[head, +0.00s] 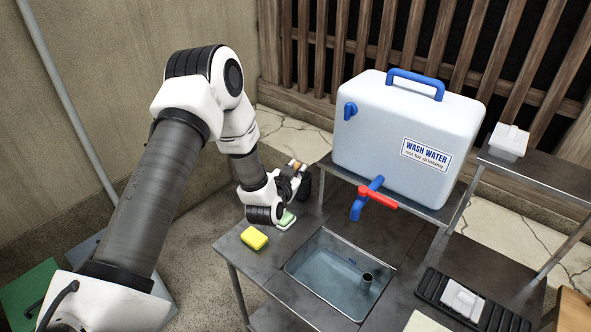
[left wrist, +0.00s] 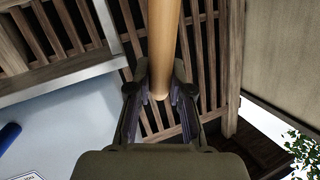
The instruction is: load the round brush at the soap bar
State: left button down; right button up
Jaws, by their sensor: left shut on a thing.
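My left gripper (head: 297,172) is shut on a pale wooden handle, taken to be the round brush's. In the left wrist view the handle (left wrist: 165,45) runs between the two fingers (left wrist: 160,97) and out of the top of the picture. In the head view only a small tan bit of the handle (head: 295,164) shows, and I cannot make out the brush head. A pale green block (head: 286,221), likely the soap bar, lies on the metal table just below my left wrist, which partly hides it. My right gripper is in neither view.
A yellow sponge (head: 254,238) lies left of the green block. The sink basin (head: 330,272) holds water and is to the right. A white wash-water tank (head: 405,135) with a red-handled blue tap (head: 374,197) stands behind. A black rack (head: 478,305) is at the right.

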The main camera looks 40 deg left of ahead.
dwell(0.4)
pick_arm(q)
notch_tip(320, 180, up, 7)
jog(key=p, duration=0.5)
jog(key=shift+f, duration=0.1)
dwell(0.3)
dwell(0.4)
